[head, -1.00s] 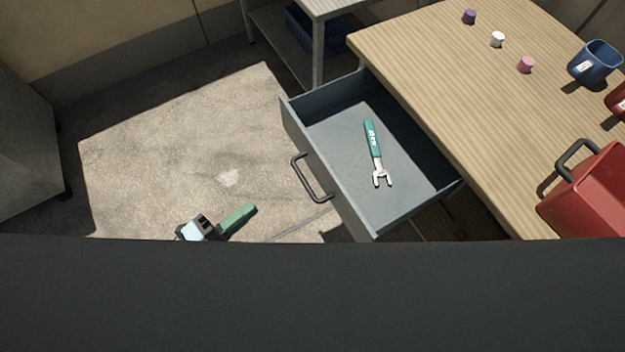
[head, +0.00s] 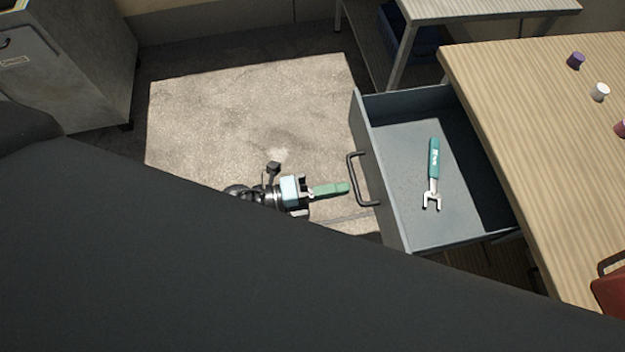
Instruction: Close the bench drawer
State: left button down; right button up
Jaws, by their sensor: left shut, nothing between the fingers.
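The grey bench drawer (head: 408,215) is pulled well out from under the wooden bench (head: 530,120). Its dark bar handle (head: 353,180) is on the front panel, facing left. A wrench with a green handle (head: 433,165) lies inside on the drawer floor. My left gripper (head: 345,188) is shut and empty, with its green fingers pointing right at the drawer front. The fingertips are close to the handle, and a small gap seems to show between them. My right gripper is not in view.
Purple (head: 576,60) and white (head: 600,92) small pieces stand on the bench, with a red bin (head: 609,292) at its right edge. A grey cabinet (head: 95,60) stands at the upper left. A metal shelf (head: 480,10) is behind the drawer. The pale mat (head: 230,120) is clear.

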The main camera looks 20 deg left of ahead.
aim_at(379, 182)
pick_arm(q)
jog(key=x, duration=0.5)
jog(key=shift+w+d, duration=0.15)
jog(key=shift+d, duration=0.1)
jog(key=shift+w+d, duration=0.1)
jog(key=shift+d, duration=0.05)
